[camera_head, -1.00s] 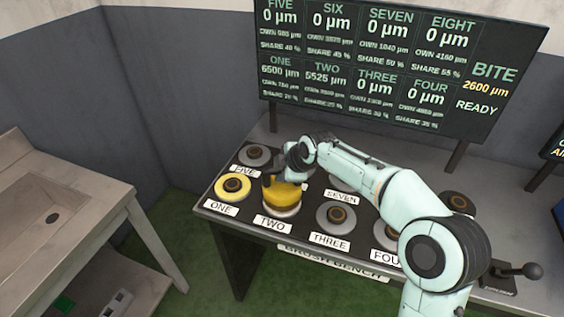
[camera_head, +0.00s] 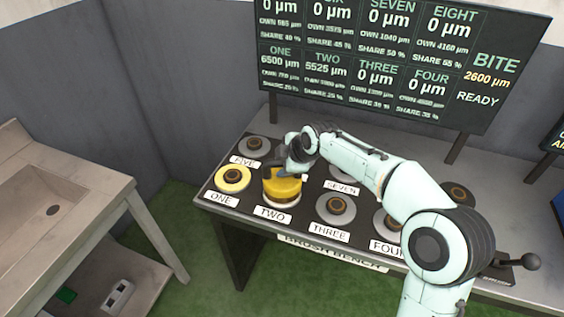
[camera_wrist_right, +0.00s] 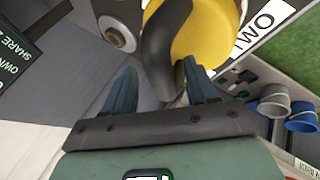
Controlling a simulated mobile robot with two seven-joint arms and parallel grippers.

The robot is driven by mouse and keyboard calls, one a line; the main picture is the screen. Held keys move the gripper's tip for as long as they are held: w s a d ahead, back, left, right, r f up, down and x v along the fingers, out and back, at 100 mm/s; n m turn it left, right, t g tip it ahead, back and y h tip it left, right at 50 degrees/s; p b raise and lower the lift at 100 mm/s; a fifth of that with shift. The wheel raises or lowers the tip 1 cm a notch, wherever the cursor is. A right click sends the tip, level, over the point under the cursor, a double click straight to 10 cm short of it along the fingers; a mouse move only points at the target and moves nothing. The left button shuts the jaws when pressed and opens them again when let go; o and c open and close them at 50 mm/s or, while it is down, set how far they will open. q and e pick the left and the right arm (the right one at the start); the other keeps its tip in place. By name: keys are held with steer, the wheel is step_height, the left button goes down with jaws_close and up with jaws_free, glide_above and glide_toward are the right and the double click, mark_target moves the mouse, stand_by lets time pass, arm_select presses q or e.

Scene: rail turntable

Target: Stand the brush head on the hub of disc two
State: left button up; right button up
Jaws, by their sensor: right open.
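The brush head (camera_head: 284,188) is a yellow round block with a dark handle on top. It stands upright over disc two, behind the TWO label (camera_head: 272,214), and hides the hub there. My right gripper (camera_head: 289,169) is just above it. In the right wrist view, the open fingers (camera_wrist_right: 160,88) lie on either side of the dark curved handle (camera_wrist_right: 166,40), with a gap visible. The yellow top (camera_wrist_right: 212,30) of the brush head shows beyond the handle. I cannot tell whether a finger touches the handle. My left gripper is not in view.
Disc one (camera_head: 232,180) has a yellow ring, left of the brush head. Disc three (camera_head: 335,210) is grey with a brown hub, to the right. A display board (camera_head: 390,70) stands behind, reading TWO 5525 µm and READY. A sink table (camera_head: 98,205) stands at the left.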

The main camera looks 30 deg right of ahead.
steer(key=a+v, duration=0.1)
steer(key=v, duration=1)
steer(key=shift+d, duration=0.5)
steer(key=shift+s, duration=0.1)
